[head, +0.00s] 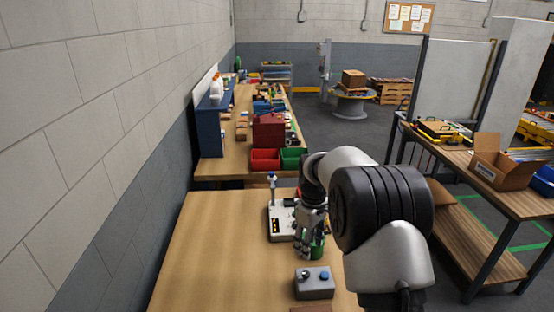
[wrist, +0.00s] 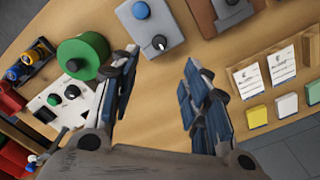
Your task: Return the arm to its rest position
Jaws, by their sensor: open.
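My gripper (head: 310,245) hangs over the near wooden table at the end of my arm, in front of the white device. In the wrist view my gripper (wrist: 160,70) has its two fingers spread wide with nothing between them but bare tabletop. A green round part (wrist: 83,55) is left of the fingers in the wrist view; in the head view the green part (head: 318,250) is partly hidden behind the gripper. A grey box with a blue button (head: 315,285) stands nearer the camera; it also shows beyond the fingertips in the wrist view (wrist: 165,38).
The white device (head: 283,226) with an upright post stands behind the gripper. Red bin (head: 264,160) and green bin (head: 292,158) sit on the farther bench. A wall is at left. The near table's left half (head: 215,250) is clear. Card holders (wrist: 262,95) show at the wrist view's right.

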